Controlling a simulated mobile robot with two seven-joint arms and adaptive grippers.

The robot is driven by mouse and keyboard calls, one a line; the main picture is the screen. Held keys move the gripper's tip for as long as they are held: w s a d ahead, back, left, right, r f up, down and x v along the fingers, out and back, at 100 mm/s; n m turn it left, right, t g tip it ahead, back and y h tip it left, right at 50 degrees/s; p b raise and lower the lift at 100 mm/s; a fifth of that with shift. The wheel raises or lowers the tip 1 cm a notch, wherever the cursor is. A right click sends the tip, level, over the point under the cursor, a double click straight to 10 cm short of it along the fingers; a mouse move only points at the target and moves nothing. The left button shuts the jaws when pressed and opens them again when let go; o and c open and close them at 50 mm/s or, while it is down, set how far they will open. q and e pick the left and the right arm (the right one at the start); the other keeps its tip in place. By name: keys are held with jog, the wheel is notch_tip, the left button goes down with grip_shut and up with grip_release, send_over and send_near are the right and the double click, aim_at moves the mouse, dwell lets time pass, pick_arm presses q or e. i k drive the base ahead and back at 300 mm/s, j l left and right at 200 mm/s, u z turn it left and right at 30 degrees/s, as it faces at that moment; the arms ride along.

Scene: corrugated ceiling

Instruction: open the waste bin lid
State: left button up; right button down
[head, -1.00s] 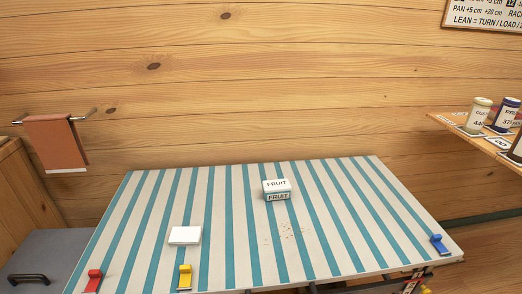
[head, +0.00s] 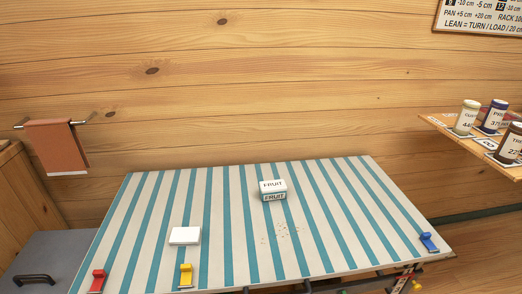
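A grey lid (head: 62,262) with a dark bar handle (head: 34,279) lies flat at the lower left, left of the striped table. It looks like the closed lid of the waste bin; the body below it is out of the picture. Neither of my grippers shows in the head view.
The striped table (head: 216,222) holds a FRUIT box (head: 273,190), a white block (head: 185,236), crumbs (head: 283,231), and red (head: 97,281), yellow (head: 186,276) and blue (head: 428,242) clips along its edge. A towel (head: 56,147) hangs left. A shelf (head: 448,130) with jars juts out right.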

aim_at(50, 262)
jog(key=u, duration=1.5)
jog(key=i+j+z, duration=0.1)
jog(key=i+j, duration=0.3)
jog(key=i+j+z, duration=0.15)
jog(key=i+j, duration=0.25)
jog(key=j, duration=0.1)
